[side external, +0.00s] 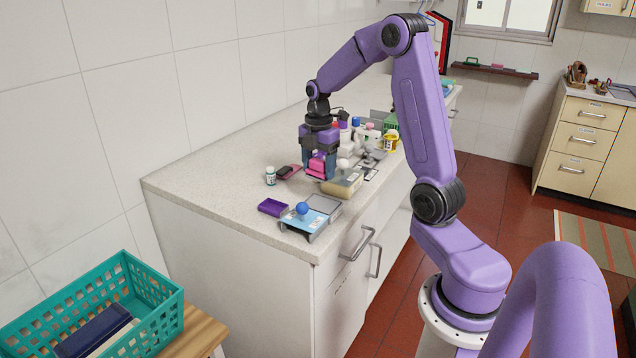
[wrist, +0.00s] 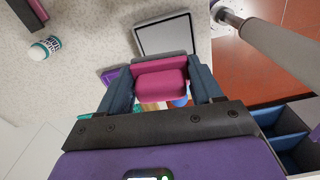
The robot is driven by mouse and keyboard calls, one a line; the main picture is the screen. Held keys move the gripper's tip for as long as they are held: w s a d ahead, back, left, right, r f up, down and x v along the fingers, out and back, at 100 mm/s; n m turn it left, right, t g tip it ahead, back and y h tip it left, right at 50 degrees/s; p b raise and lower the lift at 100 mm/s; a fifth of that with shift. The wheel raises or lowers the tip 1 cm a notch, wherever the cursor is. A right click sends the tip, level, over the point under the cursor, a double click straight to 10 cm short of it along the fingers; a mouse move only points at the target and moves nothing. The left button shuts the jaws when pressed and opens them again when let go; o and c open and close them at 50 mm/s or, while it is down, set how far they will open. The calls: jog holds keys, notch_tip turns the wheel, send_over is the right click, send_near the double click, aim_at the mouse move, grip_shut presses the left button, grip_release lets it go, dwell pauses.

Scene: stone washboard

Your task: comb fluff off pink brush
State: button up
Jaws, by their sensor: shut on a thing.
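My gripper (side external: 318,165) is shut on a pink brush (side external: 316,171), just above or against a beige block (side external: 343,184) near the counter's front edge; I cannot tell if they touch. In the wrist view the pink brush (wrist: 160,84) sits between the two blue-grey fingers of my gripper (wrist: 160,76). Its darker pink back part and lighter pink front part show. I cannot make out fluff on it, nor a comb for certain.
A blue ball (side external: 302,208) sits on a light blue tray beside a purple tray (side external: 272,207). A white bottle (side external: 270,176) and a dark item (side external: 285,171) stand left of my gripper. Several bottles crowd behind it. A teal basket (side external: 130,300) is at lower left.

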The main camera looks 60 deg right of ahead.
aim_at(314, 201)
jog(key=shift+s, duration=1.25)
jog(key=shift+s+f, duration=0.25)
jog(key=shift+f, duration=1.6)
jog(key=shift+s+f, duration=0.2)
jog(key=shift+f, duration=1.65)
jog(key=shift+w+f, duration=0.25)
jog(key=shift+c, duration=0.3)
jog(key=shift+w+f, duration=0.2)
jog(key=shift+w, duration=0.45)
jog(key=shift+w+r, duration=0.1)
jog(key=shift+w, duration=1.3)
jog(key=shift+s, duration=2.3)
jog(key=shift+w, duration=2.35)
jog(key=shift+s+r, duration=0.1)
jog(key=shift+r, duration=3.95)
